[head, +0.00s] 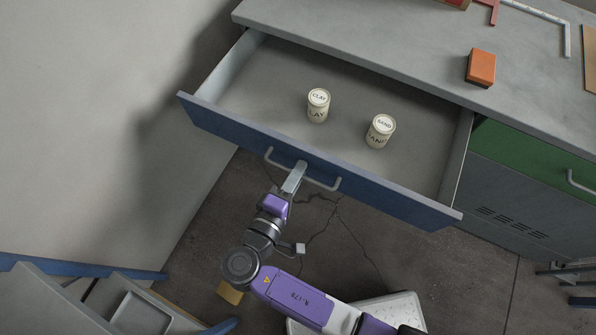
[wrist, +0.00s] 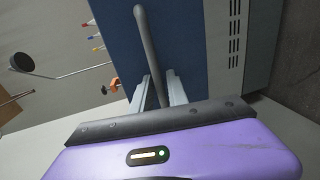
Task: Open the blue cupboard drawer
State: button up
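The blue-fronted drawer (head: 320,180) is pulled well out from under the grey bench top, and its grey inside shows. Its grey bar handle (head: 325,184) runs along the middle of the front. My gripper (head: 299,168) is at the handle, left of its middle. In the wrist view the handle (wrist: 143,30) runs between the two fingers of my gripper (wrist: 160,82), which look closed against it. The blue front (wrist: 185,40) lies behind them.
An orange block (head: 481,67) sits on the bench top (head: 400,60). A green drawer (head: 530,160) on the right looks shut. At lower left is another blue-edged unit with a grey tray (head: 140,315). Cracked floor (head: 340,235) shows below the drawer front.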

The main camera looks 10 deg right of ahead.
jog(key=v, duration=0.7)
jog(key=shift+s+a, duration=0.25)
jog(key=shift+s, duration=0.05)
dwell(0.4)
